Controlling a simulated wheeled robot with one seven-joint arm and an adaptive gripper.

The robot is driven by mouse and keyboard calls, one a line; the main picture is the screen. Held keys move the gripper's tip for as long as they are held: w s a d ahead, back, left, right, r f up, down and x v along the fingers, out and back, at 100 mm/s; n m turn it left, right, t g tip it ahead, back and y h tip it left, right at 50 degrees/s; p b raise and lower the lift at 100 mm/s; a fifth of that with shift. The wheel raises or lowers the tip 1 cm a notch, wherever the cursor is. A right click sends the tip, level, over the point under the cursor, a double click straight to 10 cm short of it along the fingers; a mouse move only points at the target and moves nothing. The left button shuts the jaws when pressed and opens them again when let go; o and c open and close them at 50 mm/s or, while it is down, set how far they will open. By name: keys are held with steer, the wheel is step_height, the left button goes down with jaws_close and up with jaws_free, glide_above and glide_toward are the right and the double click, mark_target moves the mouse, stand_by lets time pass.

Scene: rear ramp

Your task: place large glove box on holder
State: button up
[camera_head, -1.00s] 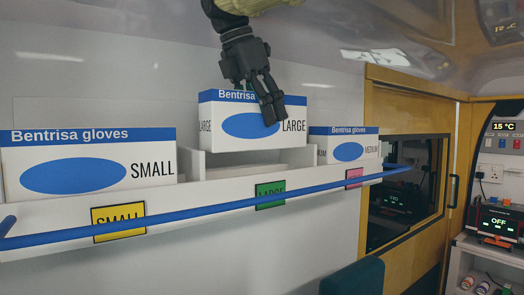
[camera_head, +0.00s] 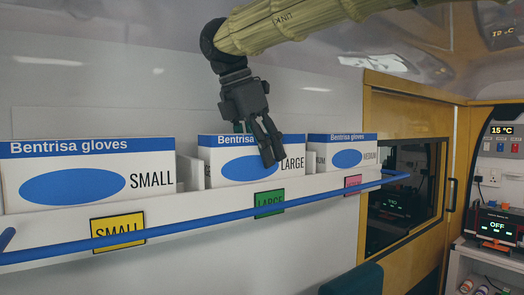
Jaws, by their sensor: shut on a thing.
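The large glove box (camera_head: 226,172), white with a blue top band and blue oval, sits in the middle bay of the white wall holder (camera_head: 215,204), above the green LARGE label (camera_head: 268,203). Its lower part is behind the holder's front edge. It looks upright and level with the boxes beside it. My gripper (camera_head: 272,152) comes down from above and is shut on the box, with fingers over its front face near the word LARGE. The far finger is hidden behind the box.
The small glove box (camera_head: 72,187) stands left above the yellow label (camera_head: 118,231); the medium glove box (camera_head: 347,155) stands right by the pink label (camera_head: 353,183). A blue rail (camera_head: 210,219) runs along the holder's front. A wooden-framed window (camera_head: 408,190) is at right.

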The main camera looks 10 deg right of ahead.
steer(key=o, duration=1.5)
steer(key=shift+f, duration=0.1)
steer(key=shift+b+v, duration=0.65)
steer(key=shift+v, duration=3.3)
